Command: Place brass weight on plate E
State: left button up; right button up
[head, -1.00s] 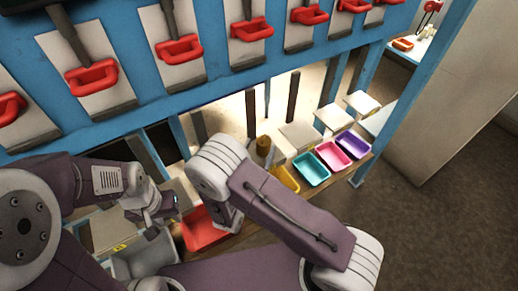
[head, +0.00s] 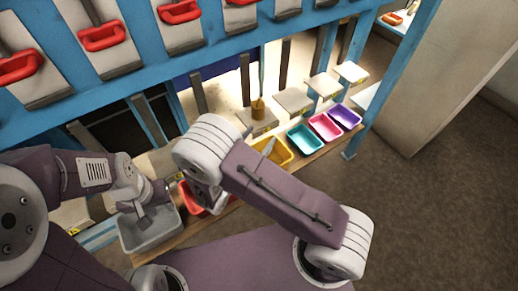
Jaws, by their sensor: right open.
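The brass weight (head: 258,110) is a small upright cylinder. It stands on a pale plate (head: 262,127) behind the yellow tray, beside a dark post. More pale plates stand in a row to its right, such as one plate (head: 294,101) and another (head: 323,85). Their letters are too small to read, so I cannot tell which is plate E. My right gripper (head: 268,145) is mostly hidden behind its own arm; a grey fingertip shows over the yellow tray, apart from the weight. My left gripper (head: 150,208) hangs over the grey tray; its jaw opening is unclear.
A row of trays lines the front ledge: grey (head: 168,233), red (head: 190,197), yellow (head: 282,152), teal (head: 305,139), pink (head: 325,127), purple (head: 345,116). Dark posts and a blue frame (head: 350,145) stand around the plates.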

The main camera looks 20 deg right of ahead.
jog(key=s+d+f+m+g+y, duration=0.1)
jog(key=s+d+f+m+g, duration=0.1)
jog(key=s+d+m+g, duration=1)
jog(key=s+a+f+m+g+y, duration=0.1)
jog(key=s+a+m+g+y, duration=0.2)
jog(key=s+m+y, duration=0.25)
jog(key=w+a+r+m+t+y, duration=0.1)
jog(key=w+a+m+t+y, duration=0.2)
jog(key=m, duration=0.6)
jog(key=a+t+y, duration=0.1)
jog(key=a+y, duration=0.1)
jog(key=shift+r+y, duration=0.35)
jog(key=shift+d, duration=0.1)
